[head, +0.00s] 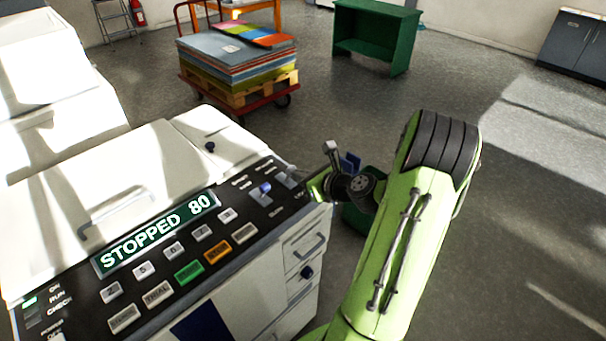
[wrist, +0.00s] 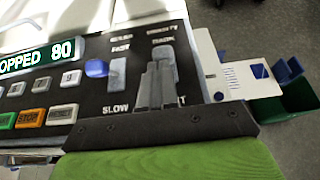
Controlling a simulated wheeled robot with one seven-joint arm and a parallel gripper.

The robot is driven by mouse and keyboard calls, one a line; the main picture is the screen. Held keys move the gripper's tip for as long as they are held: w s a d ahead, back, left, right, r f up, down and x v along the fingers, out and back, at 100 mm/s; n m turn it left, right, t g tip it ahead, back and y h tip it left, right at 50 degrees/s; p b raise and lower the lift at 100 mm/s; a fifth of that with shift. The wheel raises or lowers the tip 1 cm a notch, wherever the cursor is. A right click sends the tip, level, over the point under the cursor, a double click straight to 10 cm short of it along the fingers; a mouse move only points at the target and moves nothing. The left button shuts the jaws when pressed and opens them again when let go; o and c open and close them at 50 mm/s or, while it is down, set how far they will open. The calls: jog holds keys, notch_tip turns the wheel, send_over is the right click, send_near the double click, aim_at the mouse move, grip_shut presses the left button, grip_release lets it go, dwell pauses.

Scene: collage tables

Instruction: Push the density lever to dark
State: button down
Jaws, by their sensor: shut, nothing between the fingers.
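The density control sits at the right end of the black panel, labelled DENSITY with DARK at the far end; a grey upright part (wrist: 165,52) shows there in the wrist view. My gripper (wrist: 157,72) is shut and empty, its grey fingers over the density slot and covering much of it. I cannot tell whether they touch the lever. In the head view the density lever area (head: 287,179) lies at the panel's right end, just left of my gripper. The speed lever (wrist: 96,68) with a blue knob stands left of it, beside the FAST and SLOW slot.
The white machine's display (head: 157,232) reads STOPPED 80. Several push buttons, including a green one (head: 189,271) and an orange one (head: 217,253), lie left of the levers. A loaded cart (head: 238,75) and a green bench (head: 375,35) stand beyond, with open floor around.

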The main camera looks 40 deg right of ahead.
jog(key=shift+w+r+p, duration=0.1)
jog(key=shift+r+p, duration=0.1)
jog(key=shift+p, duration=0.25)
jog(key=w+r+g+p, duration=0.1)
jog(key=r+g+p, duration=0.1)
jog(key=p, duration=0.5)
jog(key=shift+w+a, duration=0.1)
jog(key=w+g+p, duration=0.1)
jog(key=p, duration=0.2)
jog(key=shift+r+p, duration=0.2)
jog(key=shift+p, duration=0.2)
jog(key=shift+w+g+p, duration=0.3)
jog(key=shift+g+p, duration=0.1)
jog(key=shift+p, duration=0.2)
jog(key=shift+w+r+p, duration=0.1)
jog(key=shift+w+p, duration=0.7)
jog(key=shift+w, duration=0.9)
jog(key=shift+r+p, duration=0.75)
jog(key=shift+r, duration=0.05)
jog(key=shift+s, duration=0.1)
